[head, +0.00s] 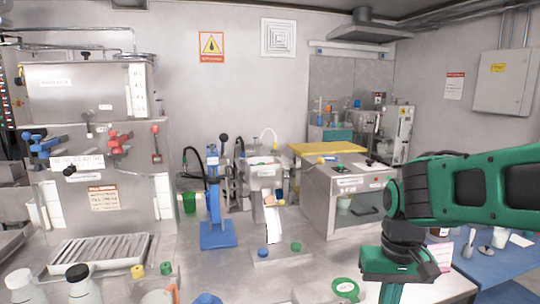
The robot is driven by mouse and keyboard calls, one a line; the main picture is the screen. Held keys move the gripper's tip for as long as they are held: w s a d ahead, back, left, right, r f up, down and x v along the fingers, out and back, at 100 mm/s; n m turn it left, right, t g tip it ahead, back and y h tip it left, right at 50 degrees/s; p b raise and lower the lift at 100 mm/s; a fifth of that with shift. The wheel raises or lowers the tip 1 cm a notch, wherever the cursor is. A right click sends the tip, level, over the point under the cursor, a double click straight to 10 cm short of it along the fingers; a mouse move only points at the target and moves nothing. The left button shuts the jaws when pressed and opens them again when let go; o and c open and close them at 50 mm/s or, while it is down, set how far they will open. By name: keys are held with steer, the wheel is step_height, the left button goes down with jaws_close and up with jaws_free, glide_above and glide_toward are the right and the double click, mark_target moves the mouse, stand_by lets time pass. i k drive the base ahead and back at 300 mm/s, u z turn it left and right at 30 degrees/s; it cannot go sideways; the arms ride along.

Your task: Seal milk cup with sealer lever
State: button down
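A blue-based press-like stand (217,236) with a tall blue upright stands on the steel counter. A black-knobbed lever (223,140) rises beside it, and I cannot tell for sure which machine it belongs to. A steel box machine (365,198) with a dark front opening stands to the right. A small pale cup (343,203) shows in that opening; I cannot tell if it is the milk cup. My gripper (388,292) hangs at the lower right, in front of the box machine and apart from it. Its fingertips run to the frame's bottom edge, and their opening is unclear.
A large steel machine (90,135) with red and blue levers fills the left, with a drip tray (100,250) before it. Bottles (85,285) stand at the lower left. A small steel machine (264,172) stands mid-counter. A green round item (345,288) lies near my gripper.

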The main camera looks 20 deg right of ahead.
mark_target(320, 160)
steer(key=u, duration=1.7)
steer(key=k, duration=0.95)
steer(key=z, duration=1.65)
steer(key=i, duration=1)
